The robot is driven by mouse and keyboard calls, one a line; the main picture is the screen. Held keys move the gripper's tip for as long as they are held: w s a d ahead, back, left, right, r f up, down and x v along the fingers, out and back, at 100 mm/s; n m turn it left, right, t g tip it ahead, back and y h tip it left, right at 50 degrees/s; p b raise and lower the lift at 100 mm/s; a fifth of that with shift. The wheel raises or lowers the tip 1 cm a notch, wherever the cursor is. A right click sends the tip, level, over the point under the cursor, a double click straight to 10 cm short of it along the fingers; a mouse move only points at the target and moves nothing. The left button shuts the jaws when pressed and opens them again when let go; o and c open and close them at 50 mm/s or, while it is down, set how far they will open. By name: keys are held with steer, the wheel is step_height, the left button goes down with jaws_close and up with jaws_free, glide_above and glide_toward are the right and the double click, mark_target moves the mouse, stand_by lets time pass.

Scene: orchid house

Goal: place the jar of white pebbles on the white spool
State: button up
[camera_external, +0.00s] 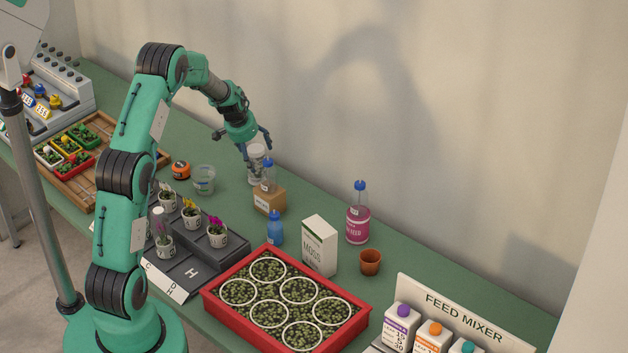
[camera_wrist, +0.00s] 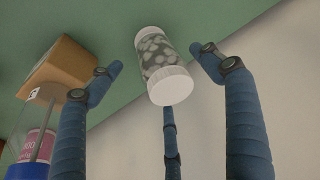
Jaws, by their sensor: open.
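The jar of white pebbles (camera_external: 257,165) stands on the green table near the wall, with a white lid. In the wrist view the jar (camera_wrist: 160,62) lies between my open fingers, with its lid towards the camera. My gripper (camera_external: 245,148) is over and around the jar's top; in the wrist view its fingers (camera_wrist: 163,68) show a gap on both sides of the jar. I cannot pick out the white spool for sure; a white round-topped piece (camera_external: 157,213) shows beside my arm, among the potted plants.
The stepped plant stand (camera_external: 205,250) is nearer the front.

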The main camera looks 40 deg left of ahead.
steer(key=p+v, duration=0.1)
steer(key=v, duration=0.7)
steer(key=shift+s+r, duration=0.15)
steer(key=shift+r, duration=0.05)
stand_by(0.6)
steer(key=s+d+r, duration=0.8)
steer(key=d+r, duration=0.2)
steer(key=r, duration=0.2)
steer(key=s+d+r, duration=0.8)
steer(key=d+r, duration=0.2)
steer(key=r, duration=0.1)
steer(key=s+d+r, duration=0.1)
steer(key=s+d, duration=0.3)
steer(key=s, duration=0.6)
steer(key=s+d+r+m+t, duration=0.1)
steer(key=s+d, duration=0.3)
steer(key=s, duration=0.6)
steer(key=s+d+r, duration=0.2)
steer(key=s+d, duration=0.3)
steer(key=s, duration=0.5)
steer(key=shift+s+r+h, duration=0.2)
steer(key=shift+r+h, duration=0.1)
steer(key=shift+r, duration=0.05)
